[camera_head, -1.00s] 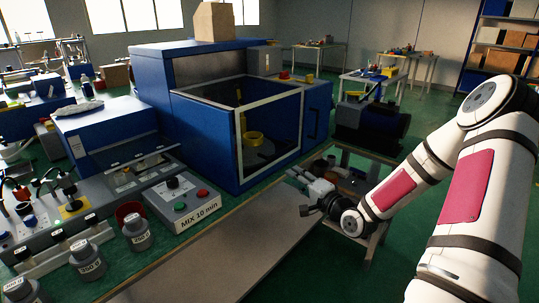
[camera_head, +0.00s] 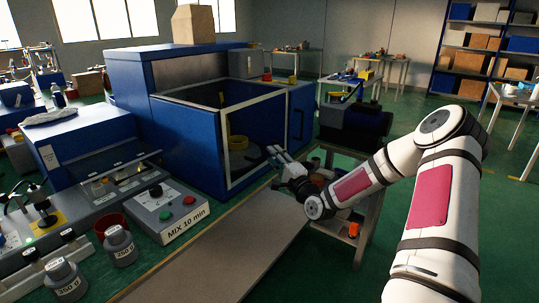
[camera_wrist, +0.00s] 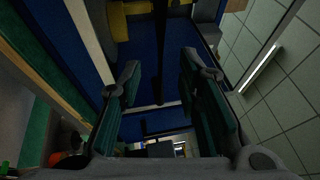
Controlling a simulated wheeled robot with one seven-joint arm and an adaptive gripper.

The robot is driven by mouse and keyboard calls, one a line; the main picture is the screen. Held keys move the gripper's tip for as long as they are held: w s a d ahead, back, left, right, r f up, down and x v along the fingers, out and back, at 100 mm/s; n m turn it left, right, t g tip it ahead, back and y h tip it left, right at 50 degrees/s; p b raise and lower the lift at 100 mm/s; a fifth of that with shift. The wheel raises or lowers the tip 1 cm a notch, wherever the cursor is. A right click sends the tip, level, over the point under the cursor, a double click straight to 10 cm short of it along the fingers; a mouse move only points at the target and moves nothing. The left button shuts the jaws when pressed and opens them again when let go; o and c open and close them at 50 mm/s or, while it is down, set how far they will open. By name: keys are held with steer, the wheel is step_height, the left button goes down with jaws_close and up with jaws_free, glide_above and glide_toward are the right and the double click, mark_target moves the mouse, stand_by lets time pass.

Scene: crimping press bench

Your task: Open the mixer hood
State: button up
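The mixer is a large blue machine (camera_head: 180,130) at the back left of centre in the head view. Its hood (camera_head: 268,140) is a clear panel in a white frame across the front and looks closed. A yellow part (camera_head: 238,141) shows through it. A dark upright handle (camera_head: 298,122) sits on the blue face right of the frame. My gripper (camera_head: 276,154) is in front of the mixer's lower right part, below the handle. In the wrist view my gripper (camera_wrist: 162,85) is open with its fingers apart. A dark bar (camera_wrist: 160,50) appears between and beyond them; contact is not visible.
A control box marked MIX 10 min (camera_head: 168,212) stands left of the bare bench strip (camera_head: 225,250). Labelled jars (camera_head: 120,245) and a red cup (camera_head: 108,226) are at the lower left. A small stand (camera_head: 355,222) is beneath my arm.

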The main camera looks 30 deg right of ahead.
steer(key=shift+w+d+r, duration=0.1)
steer(key=shift+w+r, duration=0.05)
steer(key=shift+w, duration=0.65)
steer(key=shift+w+r, duration=0.15)
steer(key=shift+w, duration=0.6)
jaws_close()
